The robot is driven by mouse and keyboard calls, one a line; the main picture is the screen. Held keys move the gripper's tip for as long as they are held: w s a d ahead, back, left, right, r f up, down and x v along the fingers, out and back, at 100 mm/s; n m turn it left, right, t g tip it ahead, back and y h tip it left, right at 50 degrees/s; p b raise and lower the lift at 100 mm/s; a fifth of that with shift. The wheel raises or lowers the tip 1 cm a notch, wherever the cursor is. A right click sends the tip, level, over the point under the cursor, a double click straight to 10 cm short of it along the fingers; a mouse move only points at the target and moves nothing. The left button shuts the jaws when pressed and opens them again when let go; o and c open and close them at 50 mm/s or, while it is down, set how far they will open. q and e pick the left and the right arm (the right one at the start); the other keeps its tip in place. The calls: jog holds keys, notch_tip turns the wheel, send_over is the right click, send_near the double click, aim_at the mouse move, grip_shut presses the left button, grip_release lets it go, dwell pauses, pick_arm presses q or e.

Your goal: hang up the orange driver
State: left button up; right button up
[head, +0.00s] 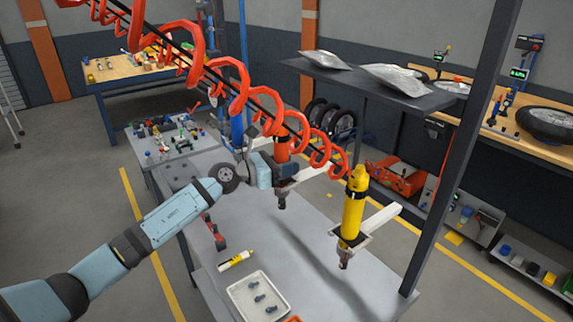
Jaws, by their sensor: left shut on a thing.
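The orange driver (282,150) is upright at the middle of the head view, its dark tip pointing down above the grey bench. My left gripper (284,170) is shut on its body from the left and hides part of it. A white bracket arm (309,174) shows just right of the driver. I cannot tell whether the driver touches it. A yellow driver (353,206) hangs tip down in a second holder (385,219) to the right. My right gripper is not in view.
A red coiled hose (238,90) crosses above the bench (305,260). A dark post (465,140) stands at right, and a shelf (370,80) behind. A tray (243,312) with dark parts, a white-yellow tube (236,260) and a red tool (216,234) lie on the bench.

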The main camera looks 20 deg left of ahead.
pick_arm(q)
jog(key=shift+f+b, duration=0.25)
jog(key=shift+b, duration=0.05)
dwell(0.4)
jog(key=o, duration=1.2)
jog(key=shift+o, duration=0.2)
jog(key=shift+f, duration=0.1)
jog(key=b+v, duration=0.4)
jog(key=v, duration=0.9)
jog(key=shift+s+a, duration=0.25)
jog(key=shift+s, duration=0.1)
